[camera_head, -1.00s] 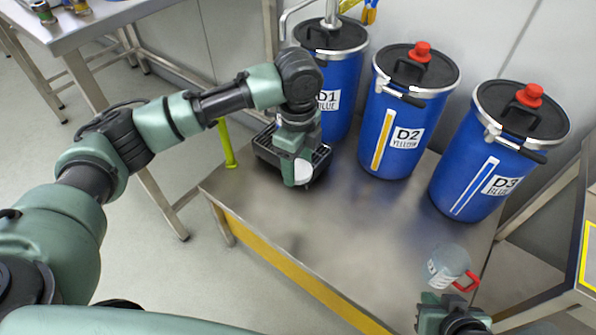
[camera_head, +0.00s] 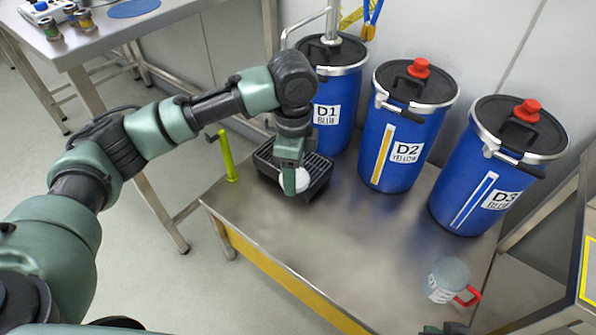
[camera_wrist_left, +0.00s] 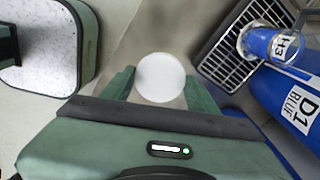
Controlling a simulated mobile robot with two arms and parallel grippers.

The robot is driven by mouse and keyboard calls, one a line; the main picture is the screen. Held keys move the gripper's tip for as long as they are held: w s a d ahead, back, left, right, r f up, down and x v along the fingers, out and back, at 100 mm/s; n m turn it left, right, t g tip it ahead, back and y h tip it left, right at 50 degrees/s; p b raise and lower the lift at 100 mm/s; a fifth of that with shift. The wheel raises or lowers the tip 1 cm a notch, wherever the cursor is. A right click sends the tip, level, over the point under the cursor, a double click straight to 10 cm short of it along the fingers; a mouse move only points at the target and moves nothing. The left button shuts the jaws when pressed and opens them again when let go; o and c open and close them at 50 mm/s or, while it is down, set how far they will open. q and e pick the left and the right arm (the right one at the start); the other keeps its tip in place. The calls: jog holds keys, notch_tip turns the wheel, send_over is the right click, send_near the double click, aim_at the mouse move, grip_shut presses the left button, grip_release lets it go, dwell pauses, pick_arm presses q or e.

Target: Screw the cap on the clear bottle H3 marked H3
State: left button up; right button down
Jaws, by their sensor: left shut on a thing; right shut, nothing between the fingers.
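My left gripper (camera_head: 291,183) is shut on a round white cap (camera_head: 304,181) and holds it near the black grated tray. The cap also shows between the fingers in the left wrist view (camera_wrist_left: 160,77). The clear bottle H3 (camera_wrist_left: 262,42) is at the upper right of the left wrist view, at the grate and apart from the cap. Its H3 label faces the drum side, and blue shows in or through it. I cannot make out the bottle in the head view, behind my left gripper. My right gripper (camera_head: 443,329) just shows at the bottom edge, shut and empty.
Blue drums D1 (camera_head: 327,115), D2 (camera_head: 392,150) and D3 (camera_head: 470,200) stand along the back of the steel table (camera_head: 330,240). A clear jug (camera_head: 447,278) with a red handle stands at the front right. A green post (camera_head: 228,158) is left of the black tray (camera_head: 318,170).

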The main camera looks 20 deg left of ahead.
pick_arm(q)
jog(key=s+a+r+n, duration=0.3)
jog(key=s+r+n, duration=0.2)
jog(key=n, duration=1.2)
jog(key=shift+a, duration=0.25)
